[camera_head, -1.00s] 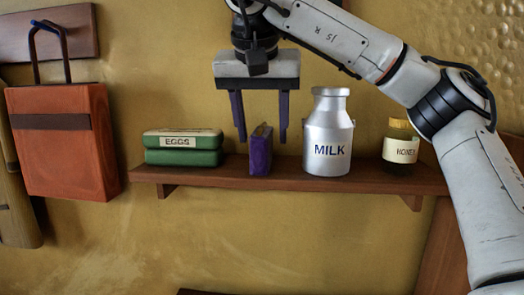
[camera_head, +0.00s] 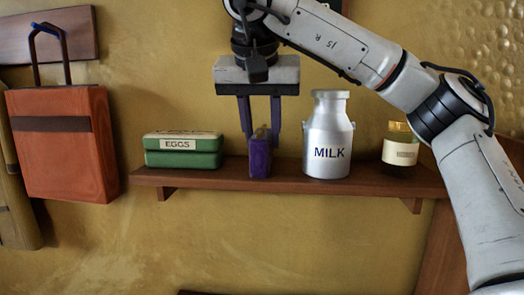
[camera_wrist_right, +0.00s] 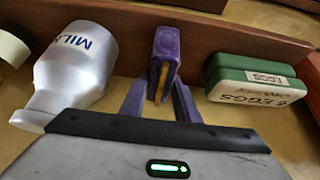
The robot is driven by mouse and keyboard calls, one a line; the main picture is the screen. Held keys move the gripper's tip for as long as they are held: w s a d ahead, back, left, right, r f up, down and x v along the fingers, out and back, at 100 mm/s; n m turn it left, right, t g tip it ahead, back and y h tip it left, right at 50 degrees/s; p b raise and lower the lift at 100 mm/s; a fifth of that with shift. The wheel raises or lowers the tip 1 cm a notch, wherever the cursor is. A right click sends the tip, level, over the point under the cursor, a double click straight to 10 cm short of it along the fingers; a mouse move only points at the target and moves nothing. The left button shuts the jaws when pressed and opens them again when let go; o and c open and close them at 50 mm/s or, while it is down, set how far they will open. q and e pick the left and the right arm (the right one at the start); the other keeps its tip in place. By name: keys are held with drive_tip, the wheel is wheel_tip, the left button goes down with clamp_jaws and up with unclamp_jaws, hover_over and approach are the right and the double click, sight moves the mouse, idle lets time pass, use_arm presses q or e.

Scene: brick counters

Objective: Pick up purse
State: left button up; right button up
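The purse (camera_head: 260,158) is a small, narrow purple item standing upright on the wooden shelf, between the egg cartons and the milk can. In the right wrist view the purse (camera_wrist_right: 164,58) shows purple sides with a yellow strip between them. My right gripper (camera_head: 261,135) points down from above, its purple fingers on both sides of the purse's upper part. In the wrist view the right gripper's fingers (camera_wrist_right: 162,92) lie close against its sides, shut on it. The purse still rests on the shelf. My left gripper is not in view.
The shelf (camera_head: 225,178) also holds green egg cartons (camera_head: 183,158) at left, a silver milk can (camera_head: 328,150) close at right, and a honey jar (camera_head: 400,155). An orange bag (camera_head: 65,155) hangs on the wall at far left. Open space lies below the shelf.

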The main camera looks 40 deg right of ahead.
drive_tip(key=c, duration=0.6)
drive_tip(key=shift+o, duration=0.2)
drive_tip(key=shift+r, duration=0.1)
